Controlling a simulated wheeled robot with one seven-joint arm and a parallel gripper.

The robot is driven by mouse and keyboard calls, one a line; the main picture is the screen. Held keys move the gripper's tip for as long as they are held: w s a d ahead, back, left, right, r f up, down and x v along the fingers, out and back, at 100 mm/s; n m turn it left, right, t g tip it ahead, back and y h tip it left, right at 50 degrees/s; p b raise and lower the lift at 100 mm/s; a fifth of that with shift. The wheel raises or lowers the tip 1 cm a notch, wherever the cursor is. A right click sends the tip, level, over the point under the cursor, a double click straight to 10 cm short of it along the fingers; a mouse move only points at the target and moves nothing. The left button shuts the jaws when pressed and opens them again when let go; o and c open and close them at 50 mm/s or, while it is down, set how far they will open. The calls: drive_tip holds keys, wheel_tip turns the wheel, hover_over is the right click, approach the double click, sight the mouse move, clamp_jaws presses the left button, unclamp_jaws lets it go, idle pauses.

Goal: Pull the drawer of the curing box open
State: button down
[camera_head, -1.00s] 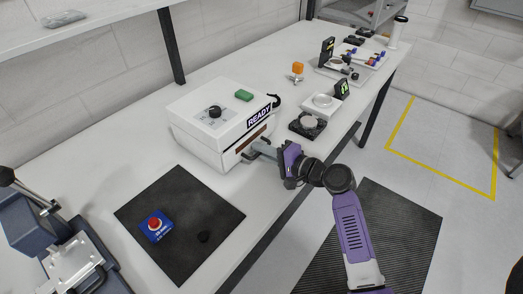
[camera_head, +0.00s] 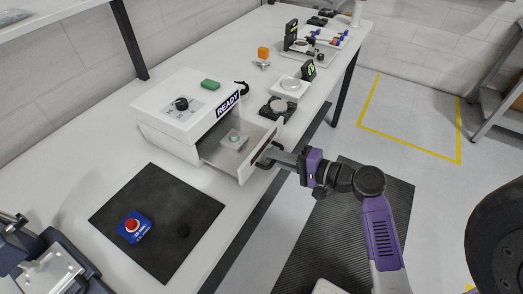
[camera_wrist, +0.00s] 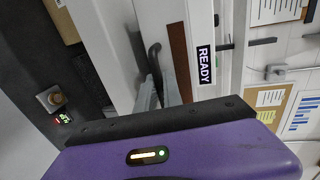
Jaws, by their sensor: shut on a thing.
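The white curing box (camera_head: 182,108) stands on the bench with a READY label on its front edge and a dial on top. Its drawer (camera_head: 247,172) is pulled well out toward my arm. A small round piece on a pale square base (camera_head: 233,140) lies in the drawer. My gripper (camera_head: 268,156) is shut on the dark drawer handle (camera_wrist: 154,52), in front of the drawer front. In the wrist view the fingers (camera_wrist: 158,90) reach to the handle, and the READY label is beside them.
A black mat with a blue red-button box (camera_head: 134,227) lies left of the drawer. A black round-topped device (camera_head: 277,108) and a white scale-like device (camera_head: 289,86) stand behind the drawer. Floor beyond the bench edge is open.

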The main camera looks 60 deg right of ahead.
drive_tip(key=c, duration=1.8)
unclamp_jaws()
drive_tip(key=shift+s, duration=0.1)
drive_tip(key=shift+s+d+r+b, duration=0.1)
drive_tip(key=shift+s+r+b, duration=0.15)
drive_tip(key=shift+s, duration=1)
drive_tip(key=shift+s+r+b, duration=0.15)
drive_tip(key=shift+s+r, duration=0.05)
drive_tip(key=shift+s, duration=1.05)
drive_tip(key=shift+s+d+r+b, duration=0.1)
drive_tip(key=shift+s+r+b, duration=0.15)
drive_tip(key=shift+s, duration=1)
